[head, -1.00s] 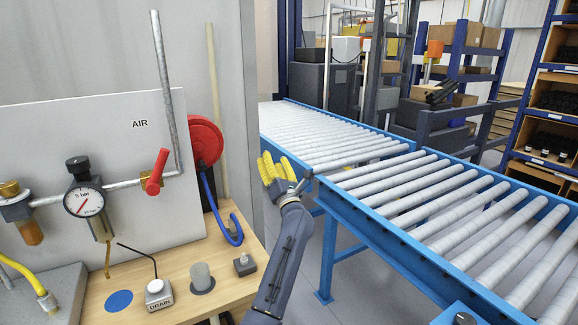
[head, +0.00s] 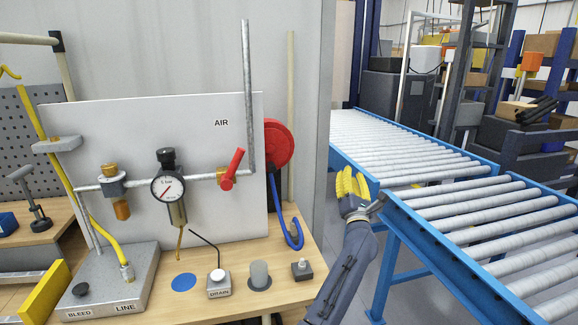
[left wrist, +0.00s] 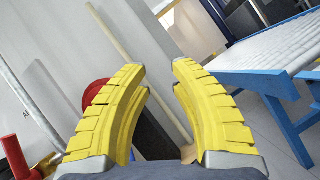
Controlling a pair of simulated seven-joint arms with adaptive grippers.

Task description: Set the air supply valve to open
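The air supply valve has a red lever (head: 232,168) on the metal pipe below the AIR label. The lever slants, its upper end leaning right, across the level pipe run. A red part at the lower left of the left wrist view (left wrist: 14,156) looks like the same lever. My left gripper (head: 351,183), with ribbed yellow fingers, is in the air right of the panel and apart from the lever. In the left wrist view the fingers (left wrist: 161,78) are spread with nothing between them. My right gripper is not in view.
A red hose reel (head: 279,145) with a blue hose (head: 290,232) stands right of the lever. A pressure gauge (head: 168,188) is to its left. The DRAIN button (head: 218,276) and small posts stand on the bench below. A roller conveyor (head: 440,175) lies to the right.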

